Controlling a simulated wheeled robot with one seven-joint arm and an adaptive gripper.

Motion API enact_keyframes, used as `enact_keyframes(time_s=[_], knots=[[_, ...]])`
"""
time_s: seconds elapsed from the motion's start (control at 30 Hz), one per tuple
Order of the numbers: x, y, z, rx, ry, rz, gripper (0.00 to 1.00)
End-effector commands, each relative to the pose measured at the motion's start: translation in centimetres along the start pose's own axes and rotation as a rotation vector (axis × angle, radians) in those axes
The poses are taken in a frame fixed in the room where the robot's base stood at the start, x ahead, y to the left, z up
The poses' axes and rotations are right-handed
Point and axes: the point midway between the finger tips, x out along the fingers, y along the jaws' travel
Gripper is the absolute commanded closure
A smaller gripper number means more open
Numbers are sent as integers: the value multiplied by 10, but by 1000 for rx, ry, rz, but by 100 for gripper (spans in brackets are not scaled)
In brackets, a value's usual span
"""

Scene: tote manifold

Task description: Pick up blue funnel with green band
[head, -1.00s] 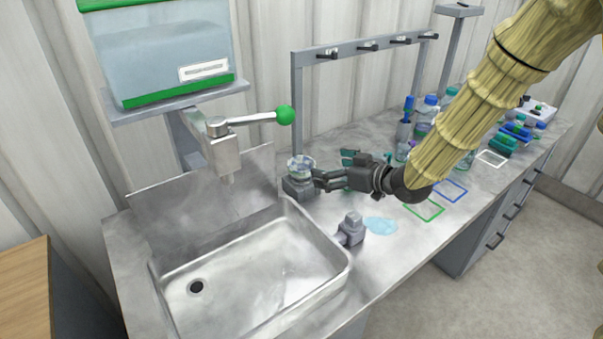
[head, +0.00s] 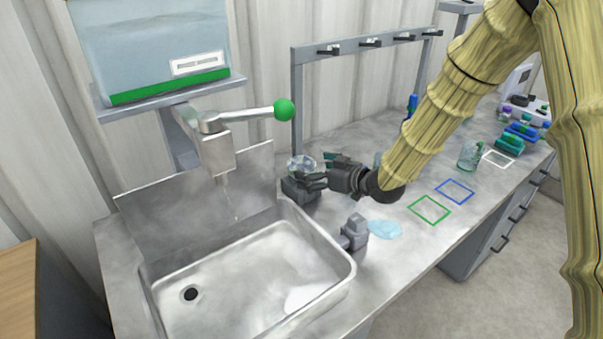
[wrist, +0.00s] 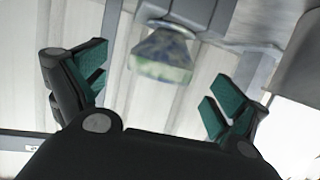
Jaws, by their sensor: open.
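My gripper (head: 319,178) is in the head view over the counter just right of the sink, with its fingers pointing left beside a small dark grey block. A pale, glassy, bluish piece (head: 301,162) sits on top of that block. In the wrist view, a blurred translucent flared piece (wrist: 163,55) with blue-green and yellowish tints shows beyond my gripper (wrist: 153,85), between its spread, green-padded fingers. Nothing is between the pads. My fingers partly hide the block.
The sink (head: 345,262) lies left and in front, with a green-knobbed tap (head: 215,150) above. A grey fixture (head: 355,232) and a light blue puddle (head: 385,229) are near the front edge. A hook rack (head: 370,42) stands behind. Green and blue outlined squares lie right.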

Motion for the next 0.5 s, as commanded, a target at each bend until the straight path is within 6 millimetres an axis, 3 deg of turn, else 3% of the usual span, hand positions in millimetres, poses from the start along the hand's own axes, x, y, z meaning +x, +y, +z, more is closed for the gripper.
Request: enact_keyframes(time_s=[0.3, 0.5], knots=[[38, -1, -4, -1, -1, 0, 3], [49, -1, -2, 0, -1, 0, 3]])
